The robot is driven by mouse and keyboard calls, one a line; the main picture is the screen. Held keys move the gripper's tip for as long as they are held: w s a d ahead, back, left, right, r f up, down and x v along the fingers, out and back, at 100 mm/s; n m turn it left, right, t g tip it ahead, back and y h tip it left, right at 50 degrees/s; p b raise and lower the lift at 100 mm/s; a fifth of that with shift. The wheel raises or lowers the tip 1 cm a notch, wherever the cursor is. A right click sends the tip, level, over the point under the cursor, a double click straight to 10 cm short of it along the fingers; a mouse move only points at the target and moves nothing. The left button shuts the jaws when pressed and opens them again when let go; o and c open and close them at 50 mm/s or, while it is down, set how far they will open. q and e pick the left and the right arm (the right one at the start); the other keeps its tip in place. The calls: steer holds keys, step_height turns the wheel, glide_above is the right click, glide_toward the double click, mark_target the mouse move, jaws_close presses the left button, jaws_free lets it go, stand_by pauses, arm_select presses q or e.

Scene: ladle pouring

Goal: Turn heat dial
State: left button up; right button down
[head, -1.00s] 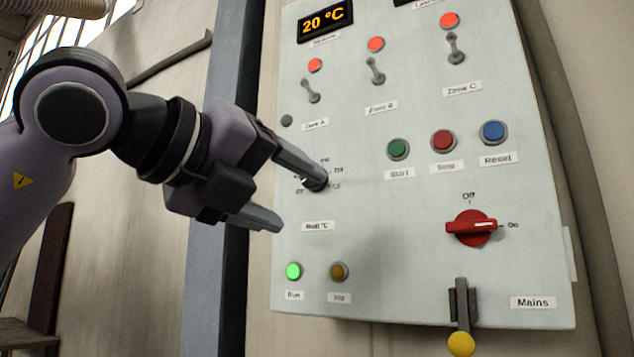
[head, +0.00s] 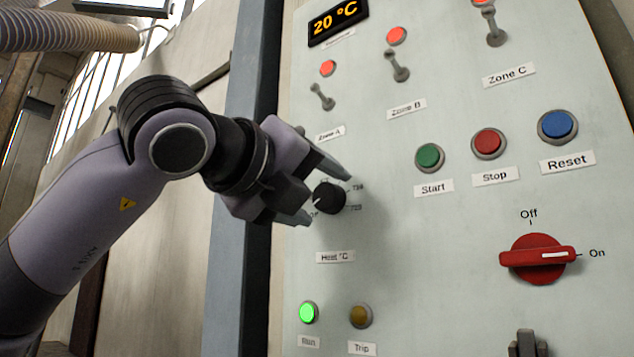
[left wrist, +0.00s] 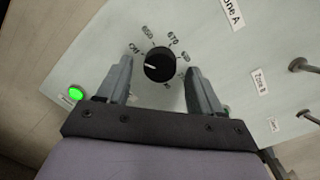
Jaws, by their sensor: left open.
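The heat dial (head: 329,198) is a round black knob on the pale control panel, above the "Heat °C" label (head: 335,257). In the left wrist view the dial (left wrist: 160,65) shows a white pointer mark aimed toward the "Off" side of its printed scale. My left gripper (head: 322,195) is open in front of the panel. In the left wrist view its fingers (left wrist: 160,78) stand to either side of the dial, their tips close to it; I see no clear contact. Part of the scale is hidden by the fingers. My right gripper is not in view.
The panel has a display (head: 338,22) reading 20 °C, zone switches (head: 397,68), Start (head: 429,157), Stop (head: 488,143) and Reset (head: 557,126) buttons, and a red mains switch (head: 537,258) at On. The Run lamp (head: 309,312) glows green. A grey post (head: 245,180) stands left of the panel.

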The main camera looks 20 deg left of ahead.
arm_select(q)
steer(key=shift+w+d, duration=0.1)
steer(key=shift+w, duration=0.2)
steer(key=c, duration=1.1)
